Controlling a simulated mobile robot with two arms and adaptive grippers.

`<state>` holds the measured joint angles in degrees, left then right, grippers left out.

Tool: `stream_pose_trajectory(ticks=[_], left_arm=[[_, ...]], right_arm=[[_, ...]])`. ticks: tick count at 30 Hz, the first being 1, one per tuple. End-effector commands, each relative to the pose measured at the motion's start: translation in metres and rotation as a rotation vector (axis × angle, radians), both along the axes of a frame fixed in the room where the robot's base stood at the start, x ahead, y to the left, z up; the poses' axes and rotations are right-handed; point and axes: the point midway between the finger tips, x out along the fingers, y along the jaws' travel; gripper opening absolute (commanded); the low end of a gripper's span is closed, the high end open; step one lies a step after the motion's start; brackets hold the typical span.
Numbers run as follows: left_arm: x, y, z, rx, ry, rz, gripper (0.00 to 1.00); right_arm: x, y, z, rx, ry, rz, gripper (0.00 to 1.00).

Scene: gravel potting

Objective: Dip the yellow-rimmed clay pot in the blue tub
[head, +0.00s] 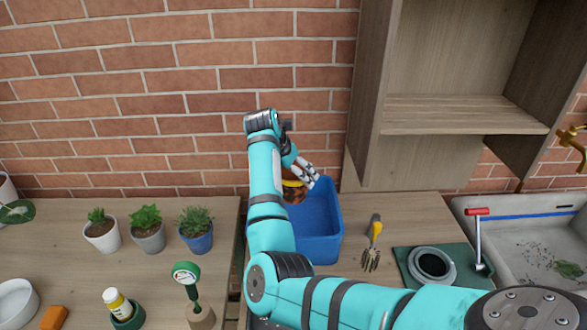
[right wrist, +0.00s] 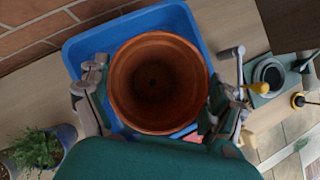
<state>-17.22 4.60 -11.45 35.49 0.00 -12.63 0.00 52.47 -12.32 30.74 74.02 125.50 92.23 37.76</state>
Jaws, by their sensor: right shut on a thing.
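The yellow-rimmed clay pot (head: 294,193) is at the back left of the blue tub in the head view, partly hidden behind my right arm. My right gripper (head: 302,175) is shut on it. In the right wrist view the pot (right wrist: 155,85) sits between the two fingers, its open mouth facing the camera and a small dark hole in its floor. The blue tub (head: 322,225) stands on the right of my arm; in the right wrist view its rim (right wrist: 80,50) shows around and behind the pot. I cannot tell how deep the pot is. My left gripper is not in view.
A hand fork (head: 372,250) lies right of the tub, near a dark round pot (head: 432,264) on a green mat. A sink (head: 530,240) is at far right. Several potted plants (head: 146,228) stand on the left bench. A wooden shelf (head: 455,115) overhangs the back.

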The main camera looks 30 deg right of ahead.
Motion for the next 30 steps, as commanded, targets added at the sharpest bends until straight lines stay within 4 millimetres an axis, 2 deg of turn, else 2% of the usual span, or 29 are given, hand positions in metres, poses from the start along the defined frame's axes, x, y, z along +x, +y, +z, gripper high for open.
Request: stream_pose_trajectory(ticks=[30], left_arm=[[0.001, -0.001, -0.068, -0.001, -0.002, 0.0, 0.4]], right_arm=[[0.001, 0.0, -0.094, -0.002, -0.001, 0.0, 0.45]])
